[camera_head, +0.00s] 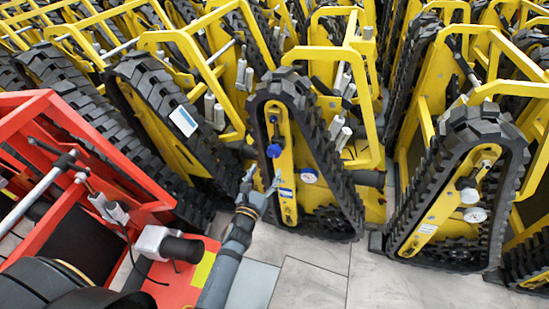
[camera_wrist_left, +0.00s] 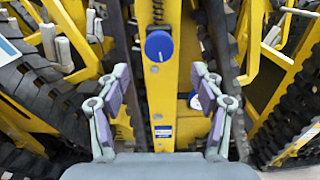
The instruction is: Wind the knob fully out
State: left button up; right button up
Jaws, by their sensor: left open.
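The blue round knob (camera_head: 274,150) sits on the yellow upright plate (camera_head: 285,208) inside the black track of the middle carrier. In the left wrist view the knob (camera_wrist_left: 159,46) faces me, with a thin ribbed rod above it. My left gripper (camera_head: 262,180) is open and empty, just below the knob in the head view. In the left wrist view its two fingers (camera_wrist_left: 160,76) stand apart on either side of the plate, with the knob between and beyond their tips. No contact with the knob shows. My right gripper is not in view.
A white dial with a blue rim (camera_head: 308,175) is right of the plate, near my left gripper's right finger in the wrist view. A red frame (camera_head: 165,275) stands at the left. Yellow tracked carriers (camera_head: 470,95) crowd behind and right. Grey tiled floor (camera_head: 310,285) is clear in front.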

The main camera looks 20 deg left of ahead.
aim_at(273, 154)
pick_arm(q)
jog(key=w, duration=0.8)
jog(key=shift+b, duration=0.35)
jog(key=shift+w, duration=0.4)
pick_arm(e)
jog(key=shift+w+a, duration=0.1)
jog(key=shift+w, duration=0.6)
pick_arm(q)
jog(key=shift+d, duration=0.1)
jog(key=c, duration=1.1)
jog(key=shift+c, duration=0.2)
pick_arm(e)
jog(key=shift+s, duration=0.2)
pick_arm(q)
jog(key=shift+n, duration=0.4)
jog(key=n, duration=0.2)
jog(key=shift+n, duration=2.1)
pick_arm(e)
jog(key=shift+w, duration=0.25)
